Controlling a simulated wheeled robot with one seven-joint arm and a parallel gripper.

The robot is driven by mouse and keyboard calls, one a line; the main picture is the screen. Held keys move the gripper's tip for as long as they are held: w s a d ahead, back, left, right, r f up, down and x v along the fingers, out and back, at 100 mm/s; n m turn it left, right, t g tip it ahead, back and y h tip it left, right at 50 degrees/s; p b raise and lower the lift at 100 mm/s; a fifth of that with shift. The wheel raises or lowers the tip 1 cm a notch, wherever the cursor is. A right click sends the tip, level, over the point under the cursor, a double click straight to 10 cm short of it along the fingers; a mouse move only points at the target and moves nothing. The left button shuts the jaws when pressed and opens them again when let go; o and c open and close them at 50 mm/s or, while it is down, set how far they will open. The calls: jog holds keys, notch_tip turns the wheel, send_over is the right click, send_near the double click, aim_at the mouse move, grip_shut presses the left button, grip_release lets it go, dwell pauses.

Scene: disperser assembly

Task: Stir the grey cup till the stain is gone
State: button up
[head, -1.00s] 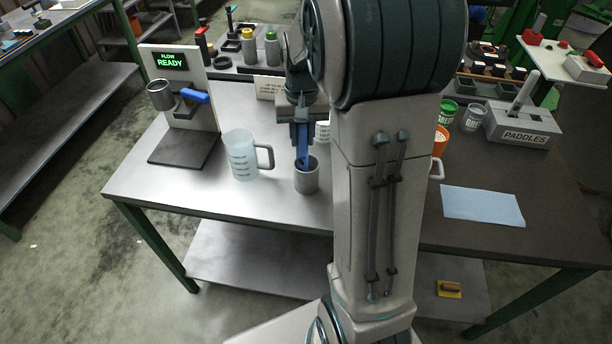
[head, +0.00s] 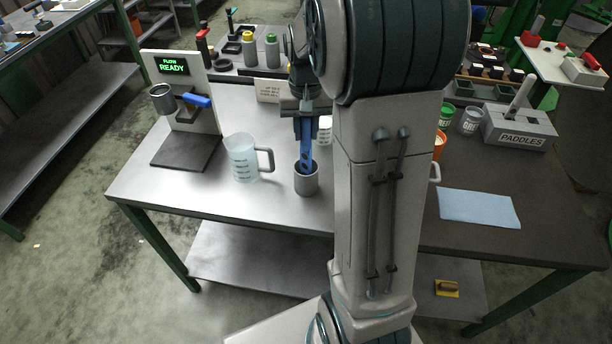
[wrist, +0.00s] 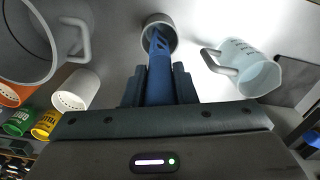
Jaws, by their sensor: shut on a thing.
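The grey cup (head: 306,182) stands upright on the table in front of my arm. It also shows in the wrist view (wrist: 166,22). My gripper (head: 305,122) is above the cup and shut on a blue paddle (head: 306,145). The paddle (wrist: 159,75) reaches down with its lower end inside the cup's mouth. In the head view the paddle leans slightly. The inside of the cup is mostly hidden, so I cannot tell whether a stain shows there.
A clear measuring jug (head: 242,160) stands just left of the cup. A flow stand (head: 190,110) reading READY is further left. Right of my arm are an orange cup (head: 439,146), a PADDLES box (head: 520,130) and a blue cloth (head: 478,208). The table's front edge is near the cup.

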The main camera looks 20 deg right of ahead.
jog(key=shift+r+p, duration=2.05)
jog(key=shift+r, duration=1)
jog(key=shift+r+p, duration=1.55)
jog(key=shift+r, duration=0.55)
jog(key=shift+f, duration=0.1)
